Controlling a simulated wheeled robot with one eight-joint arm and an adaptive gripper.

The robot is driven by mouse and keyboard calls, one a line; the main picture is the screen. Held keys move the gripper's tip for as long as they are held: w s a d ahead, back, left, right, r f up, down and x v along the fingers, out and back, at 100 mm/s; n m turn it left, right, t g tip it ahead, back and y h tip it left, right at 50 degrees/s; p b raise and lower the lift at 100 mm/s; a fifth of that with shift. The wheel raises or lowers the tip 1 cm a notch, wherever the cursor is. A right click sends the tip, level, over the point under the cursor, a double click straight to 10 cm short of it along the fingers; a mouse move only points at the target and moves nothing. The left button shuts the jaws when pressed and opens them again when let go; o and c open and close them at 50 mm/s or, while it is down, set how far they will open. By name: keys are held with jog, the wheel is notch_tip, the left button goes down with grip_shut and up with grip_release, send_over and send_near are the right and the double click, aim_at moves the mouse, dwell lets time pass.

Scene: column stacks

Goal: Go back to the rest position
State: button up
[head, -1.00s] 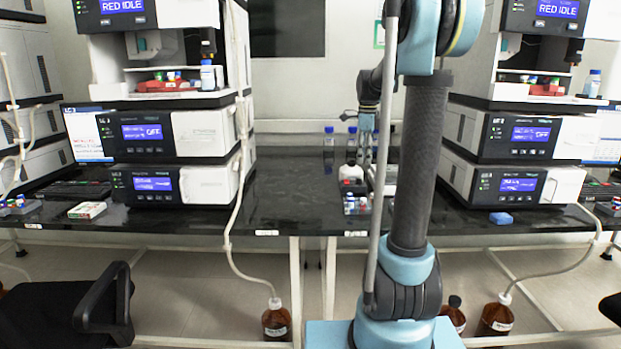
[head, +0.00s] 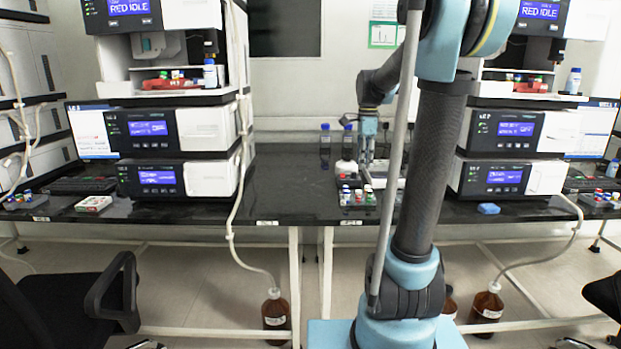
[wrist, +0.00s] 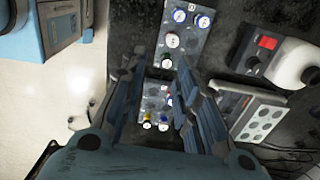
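My gripper (head: 366,160) is over the bench in the middle of the head view, between the two instrument stacks. In the wrist view its two fingers (wrist: 158,64) are spread apart, with nothing seen held between them. A small rack of capped vials (wrist: 155,98) shows below, between and beyond the fingers. Another vial rack (wrist: 186,42) lies farther up in the wrist view. In the head view a vial rack (head: 357,197) stands on the bench just in front of the gripper; the height of the fingers above the bench is hard to tell.
A white-topped device (wrist: 287,62) and a tray with round wells (wrist: 244,112) lie to the gripper's right in the wrist view. Instrument stacks stand left (head: 205,133) and right (head: 482,178). Blue-capped bottles (head: 325,138) stand behind. The dark bench (head: 285,185) is clear left of the gripper.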

jog(key=s+f+n, duration=0.6)
jog(key=s, duration=0.3)
jog(key=s+f+n+t, duration=0.1)
jog(key=s+f+n, duration=0.5)
jog(key=s, duration=0.4)
jog(key=s+f+n, duration=0.5)
jog(key=s+n, duration=0.1)
jog(key=s, duration=0.4)
jog(key=shift+s+d+f+n+t, duration=0.15)
jog(key=shift+s+f+n+t, duration=0.15)
jog(key=shift+f+t, duration=0.1)
jog(key=shift+w+f, duration=0.2)
jog(key=shift+w, duration=0.3)
